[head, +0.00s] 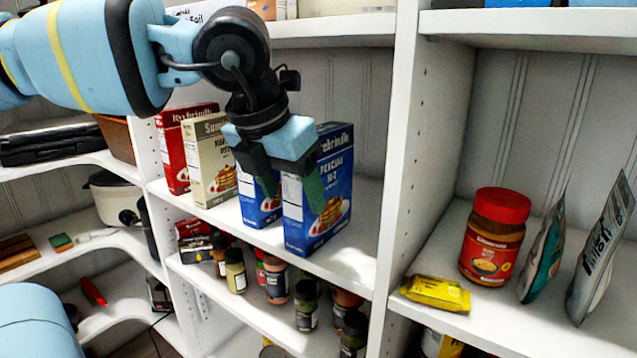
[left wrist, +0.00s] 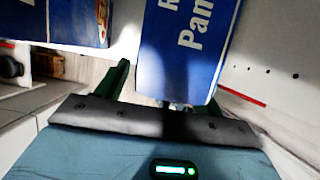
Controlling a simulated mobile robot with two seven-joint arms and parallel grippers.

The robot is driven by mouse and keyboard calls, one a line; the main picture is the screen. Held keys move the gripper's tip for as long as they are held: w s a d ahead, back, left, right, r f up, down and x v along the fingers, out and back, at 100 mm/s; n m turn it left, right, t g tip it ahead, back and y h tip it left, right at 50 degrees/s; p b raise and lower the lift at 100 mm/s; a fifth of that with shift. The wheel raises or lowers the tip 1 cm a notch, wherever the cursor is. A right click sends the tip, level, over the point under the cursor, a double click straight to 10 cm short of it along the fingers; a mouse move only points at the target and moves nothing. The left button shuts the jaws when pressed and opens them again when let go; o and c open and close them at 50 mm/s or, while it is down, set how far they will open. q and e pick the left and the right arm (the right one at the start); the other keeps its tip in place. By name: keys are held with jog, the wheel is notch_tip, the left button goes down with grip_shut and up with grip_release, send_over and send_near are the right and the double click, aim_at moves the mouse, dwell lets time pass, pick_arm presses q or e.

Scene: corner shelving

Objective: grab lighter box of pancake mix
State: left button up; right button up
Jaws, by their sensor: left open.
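Pancake mix boxes stand in a row on the middle shelf in the head view: a red box (head: 176,150), a cream-coloured box (head: 212,165), a blue box (head: 252,212) and another blue box (head: 300,228) at the right end. The cream box is the palest. My left gripper (head: 290,190) is open, its green fingers pointing down at the two blue boxes. One finger overlaps the left blue box, the other the right one; contact cannot be told. In the left wrist view a blue box (left wrist: 187,45) lettered "Pan" is close ahead, another blue box (left wrist: 72,20) at upper left.
An upright divider (head: 395,150) stands right of the boxes, with free shelf between. Beyond it are a peanut butter jar (head: 493,238), a yellow packet (head: 436,292) and upright bags (head: 545,245). Several small jars (head: 275,278) fill the shelf below. An upper shelf (head: 330,28) is overhead.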

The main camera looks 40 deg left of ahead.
pick_arm(q)
jog(key=shift+w+f, duration=0.1)
jog(key=shift+f, duration=0.2)
pick_arm(e)
jog(key=shift+s, duration=0.25)
pick_arm(q)
jog(key=c, duration=0.9)
jog(key=shift+c, duration=0.8)
pick_arm(e)
jog(key=shift+w+r, duration=0.1)
jog(key=shift+w, duration=0.3)
pick_arm(q)
jog(key=shift+r, duration=0.1)
